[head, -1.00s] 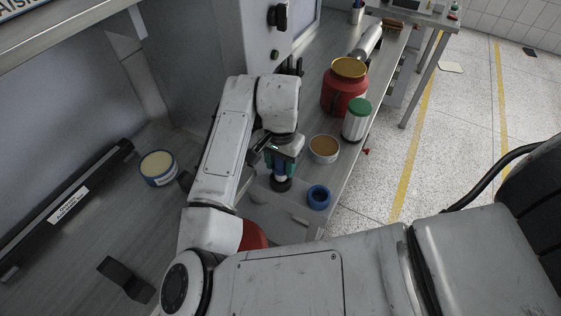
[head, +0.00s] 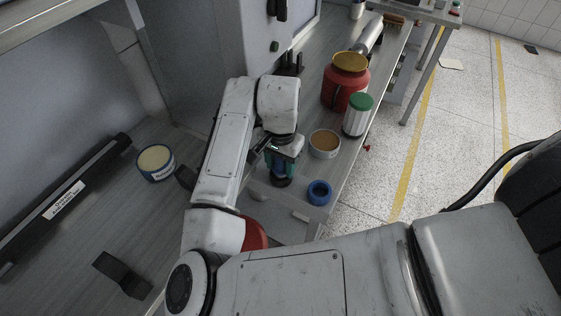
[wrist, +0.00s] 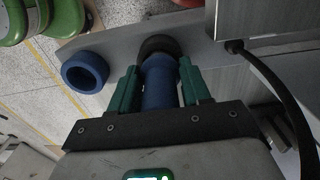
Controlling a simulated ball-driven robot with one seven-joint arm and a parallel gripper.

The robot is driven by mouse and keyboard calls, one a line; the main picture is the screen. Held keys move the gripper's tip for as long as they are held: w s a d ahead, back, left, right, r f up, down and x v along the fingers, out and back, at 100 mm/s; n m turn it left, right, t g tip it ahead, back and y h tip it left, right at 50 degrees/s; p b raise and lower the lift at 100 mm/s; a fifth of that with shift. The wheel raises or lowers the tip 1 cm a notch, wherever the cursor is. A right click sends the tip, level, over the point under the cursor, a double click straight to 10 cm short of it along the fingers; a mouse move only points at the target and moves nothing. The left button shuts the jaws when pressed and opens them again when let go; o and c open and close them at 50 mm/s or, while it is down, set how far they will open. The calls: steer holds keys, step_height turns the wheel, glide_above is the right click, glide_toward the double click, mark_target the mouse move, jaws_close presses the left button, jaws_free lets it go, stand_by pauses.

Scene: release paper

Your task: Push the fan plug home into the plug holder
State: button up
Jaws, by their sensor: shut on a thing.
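My gripper (head: 283,163) is shut on a blue cylinder with a black end, which looks like the fan plug (wrist: 159,82). The green fingers grip it from both sides in the wrist view, and its black end (wrist: 158,45) points away from the palm. In the head view the black end (head: 281,181) is low over the bench; whether it touches anything is unclear. A blue ring (head: 319,192) with a dark opening, perhaps the plug holder, is apart to the right of the plug. It shows left of the plug in the wrist view (wrist: 85,72).
A yellow-topped tin (head: 155,162) stands left of my arm. A black cable (wrist: 275,85) hangs from a grey box (wrist: 268,18). Open floor lies right of the bench.

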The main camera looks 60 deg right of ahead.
steer(key=shift+f, duration=0.35)
steer(key=o, duration=1.2)
steer(key=shift+o, duration=0.2)
steer(key=shift+r, duration=0.1)
step_height(320, 180, up, 11)
steer(key=shift+f+b, duration=0.2)
steer(key=shift+b, duration=0.2)
